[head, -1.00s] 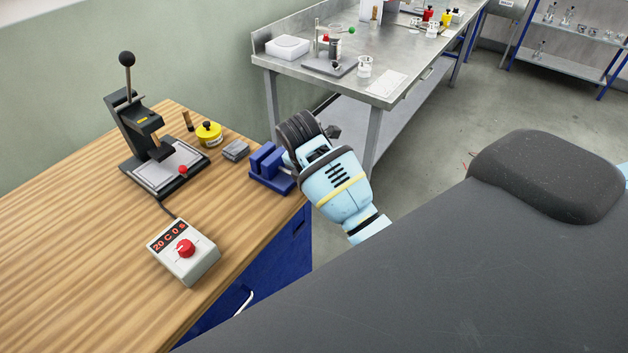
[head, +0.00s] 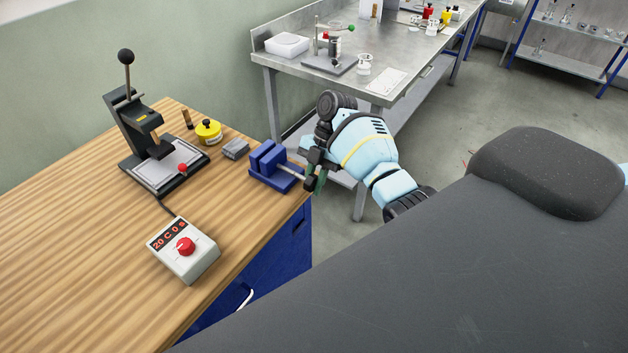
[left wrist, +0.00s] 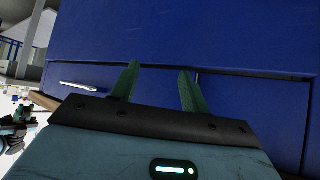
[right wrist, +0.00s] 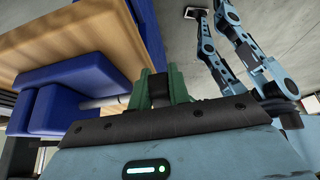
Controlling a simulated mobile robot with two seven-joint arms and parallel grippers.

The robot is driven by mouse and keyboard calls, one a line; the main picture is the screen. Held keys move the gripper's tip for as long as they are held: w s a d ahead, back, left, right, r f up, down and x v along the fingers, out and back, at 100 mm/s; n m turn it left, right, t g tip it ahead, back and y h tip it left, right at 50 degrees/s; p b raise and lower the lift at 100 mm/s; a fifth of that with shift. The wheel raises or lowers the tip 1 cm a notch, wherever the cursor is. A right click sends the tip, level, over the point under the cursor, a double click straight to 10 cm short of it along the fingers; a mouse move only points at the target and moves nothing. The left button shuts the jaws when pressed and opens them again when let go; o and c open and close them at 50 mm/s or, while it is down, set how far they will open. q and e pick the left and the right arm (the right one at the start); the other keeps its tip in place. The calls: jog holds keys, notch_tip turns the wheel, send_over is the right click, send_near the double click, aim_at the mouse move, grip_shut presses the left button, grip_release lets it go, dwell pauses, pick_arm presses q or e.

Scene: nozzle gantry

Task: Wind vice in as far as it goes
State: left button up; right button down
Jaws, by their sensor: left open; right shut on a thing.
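The blue vice (head: 272,172) sits at the right edge of the wooden bench. Its two upright blocks stand close together; I cannot tell whether a gap remains between them. A grey screw rod sticks out of its right side, and the rod also shows in the right wrist view (right wrist: 100,102). My right gripper (head: 316,182) is at the outer end of this rod, just beyond the bench edge. Its green fingers are shut on the dark vice handle (right wrist: 159,92). My left gripper (left wrist: 160,68) is open and empty, facing the blue cabinet front; it is outside the head view.
A grey block (head: 235,149) and a yellow pot (head: 208,132) stand left of the vice. A black lever press (head: 137,125) and a control box with a red knob (head: 184,252) are farther left. A steel table (head: 395,85) stands behind.

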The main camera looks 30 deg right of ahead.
jog(key=shift+y, duration=0.3)
jog(key=c, duration=1.3)
grip_release()
jog(key=shift+v, duration=3.85)
jog(key=shift+w, duration=0.15)
